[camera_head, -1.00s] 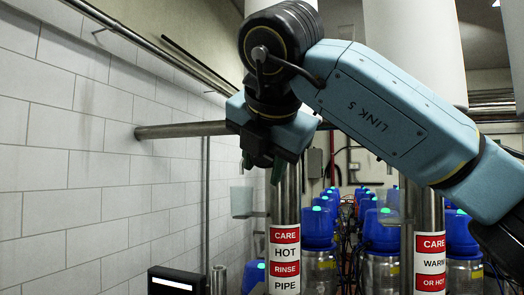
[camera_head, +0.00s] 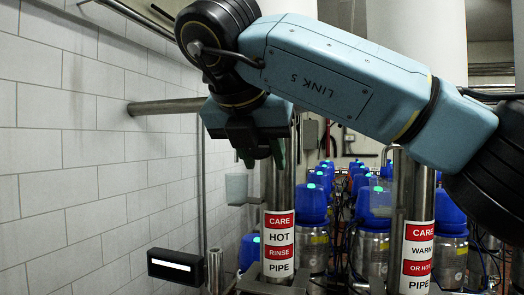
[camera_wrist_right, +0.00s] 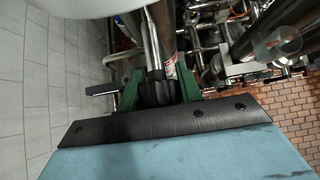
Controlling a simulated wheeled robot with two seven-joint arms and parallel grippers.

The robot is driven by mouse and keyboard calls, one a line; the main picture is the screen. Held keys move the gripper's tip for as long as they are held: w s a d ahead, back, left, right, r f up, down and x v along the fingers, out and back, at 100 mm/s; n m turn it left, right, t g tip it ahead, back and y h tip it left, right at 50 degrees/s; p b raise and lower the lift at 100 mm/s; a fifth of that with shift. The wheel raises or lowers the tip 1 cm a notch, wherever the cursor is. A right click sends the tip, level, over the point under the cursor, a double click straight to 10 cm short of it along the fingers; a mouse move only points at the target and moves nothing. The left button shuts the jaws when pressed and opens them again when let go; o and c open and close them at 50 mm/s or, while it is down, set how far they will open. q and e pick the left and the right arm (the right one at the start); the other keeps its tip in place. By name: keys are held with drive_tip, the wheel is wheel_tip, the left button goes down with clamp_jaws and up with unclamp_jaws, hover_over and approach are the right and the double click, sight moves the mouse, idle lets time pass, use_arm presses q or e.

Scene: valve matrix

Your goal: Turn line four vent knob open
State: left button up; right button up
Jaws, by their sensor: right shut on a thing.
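My right gripper (camera_head: 264,152) hangs in front of the left steel pipe, below my blue arm. In the right wrist view, the green fingers of my right gripper (camera_wrist_right: 160,91) are shut on a ribbed black knob (camera_wrist_right: 157,93), one finger on each side. A steel stem rises behind the knob. In the head view the knob is hidden by the gripper. No marking on it can be read, so I cannot tell its line number or how far it is turned. My left gripper is not in view.
A left pipe (camera_head: 279,190) carries a HOT RINSE PIPE label (camera_head: 280,244). A right pipe (camera_head: 415,190) carries a second label (camera_head: 417,255). Several blue-topped valves (camera_head: 374,207) stand behind. A tiled wall (camera_head: 70,190) is on the left, with a black lit box (camera_head: 176,266) low down.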

drive_tip(key=o, duration=1)
drive_tip(key=shift+s+a+r, duration=0.1)
drive_tip(key=shift+s+r, duration=0.25)
drive_tip(key=shift+r, duration=0.05)
drive_tip(key=v, duration=1.2)
drive_tip(key=shift+s+r+b, duration=0.1)
drive_tip(key=shift+r+b, duration=0.05)
drive_tip(key=shift+b, duration=0.15)
